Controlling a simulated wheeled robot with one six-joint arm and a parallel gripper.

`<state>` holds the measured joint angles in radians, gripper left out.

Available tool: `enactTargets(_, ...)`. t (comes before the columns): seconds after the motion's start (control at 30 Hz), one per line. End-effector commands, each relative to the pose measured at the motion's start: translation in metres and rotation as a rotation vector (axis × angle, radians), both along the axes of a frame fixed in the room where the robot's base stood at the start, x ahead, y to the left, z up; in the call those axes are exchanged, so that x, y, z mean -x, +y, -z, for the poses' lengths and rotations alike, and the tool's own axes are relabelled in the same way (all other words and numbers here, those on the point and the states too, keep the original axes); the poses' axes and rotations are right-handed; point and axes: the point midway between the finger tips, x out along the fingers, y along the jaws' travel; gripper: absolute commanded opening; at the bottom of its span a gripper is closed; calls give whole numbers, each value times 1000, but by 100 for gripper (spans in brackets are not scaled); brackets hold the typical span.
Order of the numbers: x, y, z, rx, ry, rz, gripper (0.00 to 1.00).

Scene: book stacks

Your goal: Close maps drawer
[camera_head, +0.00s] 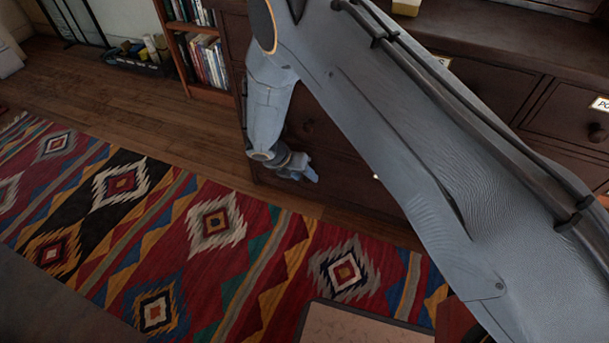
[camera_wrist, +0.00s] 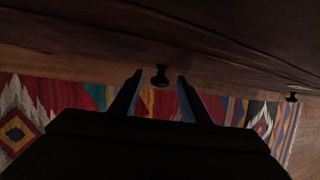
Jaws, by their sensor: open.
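A dark wooden cabinet with drawers (camera_head: 330,150) stands behind my arm in the head view. No label reading "maps" is visible, and my arm covers much of the drawer fronts. My gripper (camera_head: 306,174) is low beside the cabinet's front at its left part. In the wrist view my gripper (camera_wrist: 156,98) is open, with its two fingers apart and nothing held. A dark round knob (camera_wrist: 160,74) shows between the fingertips in that picture; contact cannot be told. A second knob (camera_wrist: 291,97) is farther right. How far any drawer stands out is unclear.
A patterned rug (camera_head: 215,225) lies on the wooden floor in front of the cabinet. A bookshelf (camera_head: 205,60) stands left of the cabinet.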

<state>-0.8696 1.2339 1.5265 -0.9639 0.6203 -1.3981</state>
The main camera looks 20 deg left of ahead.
Motion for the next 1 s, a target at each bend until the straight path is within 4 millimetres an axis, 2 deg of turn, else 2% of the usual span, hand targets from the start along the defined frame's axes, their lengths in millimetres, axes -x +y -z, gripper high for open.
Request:
enactTargets(0.3, 17, 15, -45, -2, -2, -1, 42)
enactTargets(0.43, 22, 20, -59, -1, -1, -1, 42)
enactTargets(1.0, 24, 22, -63, -2, -2, 2, 42)
